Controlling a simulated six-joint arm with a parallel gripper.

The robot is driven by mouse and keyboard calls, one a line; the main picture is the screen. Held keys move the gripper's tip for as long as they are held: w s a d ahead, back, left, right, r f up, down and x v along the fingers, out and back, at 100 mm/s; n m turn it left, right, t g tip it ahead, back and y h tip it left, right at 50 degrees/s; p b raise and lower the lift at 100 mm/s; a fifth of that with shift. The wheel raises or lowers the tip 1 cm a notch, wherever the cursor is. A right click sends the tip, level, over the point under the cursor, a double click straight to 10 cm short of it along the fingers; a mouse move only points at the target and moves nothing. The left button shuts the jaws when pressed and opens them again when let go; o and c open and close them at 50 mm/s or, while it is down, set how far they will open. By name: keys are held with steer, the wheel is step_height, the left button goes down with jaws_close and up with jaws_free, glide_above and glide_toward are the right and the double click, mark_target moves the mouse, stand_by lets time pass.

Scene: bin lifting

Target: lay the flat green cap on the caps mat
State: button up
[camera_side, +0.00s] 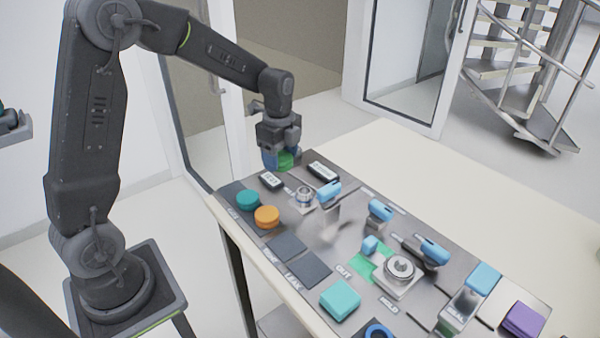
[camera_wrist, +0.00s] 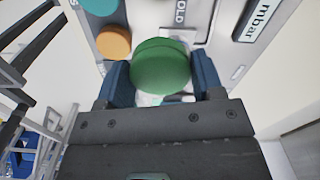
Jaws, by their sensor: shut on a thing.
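My gripper (camera_side: 283,158) is shut on the flat green cap (camera_wrist: 160,66). In the wrist view the round cap sits between the two blue fingers of my gripper (camera_wrist: 160,82). In the side view the green cap (camera_side: 286,160) shows at the fingertips, above the far left end of the panel. A teal cap (camera_side: 248,200) and an orange cap (camera_side: 267,216) lie on a dark mat (camera_side: 231,189) at the panel's left edge. The mat's label is too small to read surely. The orange cap also shows in the wrist view (camera_wrist: 113,42).
Two small displays (camera_side: 271,181) (camera_side: 323,171) stand near my gripper. Blue-handled valves (camera_side: 329,193) (camera_side: 379,211) rise along the panel's middle. Two dark square mats (camera_side: 287,247) (camera_side: 308,269) are empty. A teal block (camera_side: 341,299) and a purple block (camera_side: 523,319) lie nearer.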

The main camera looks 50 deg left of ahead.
steer(key=s+a+r, duration=0.3)
steer(key=a+r, duration=0.2)
steer(key=r, duration=0.2)
stand_by(0.7)
steer(key=s+a+f+m, duration=0.2)
steer(key=s+a+f, duration=0.1)
steer(key=s+a, duration=0.4)
steer(key=s+a+f+m, duration=0.3)
steer(key=s+a, duration=0.2)
steer(key=s, duration=0.3)
glide_above(232, 188)
step_height(232, 188, down, 7)
steer(key=shift+s, duration=0.15)
steer(key=shift+f, duration=2.05)
steer(key=shift+f, duration=0.1)
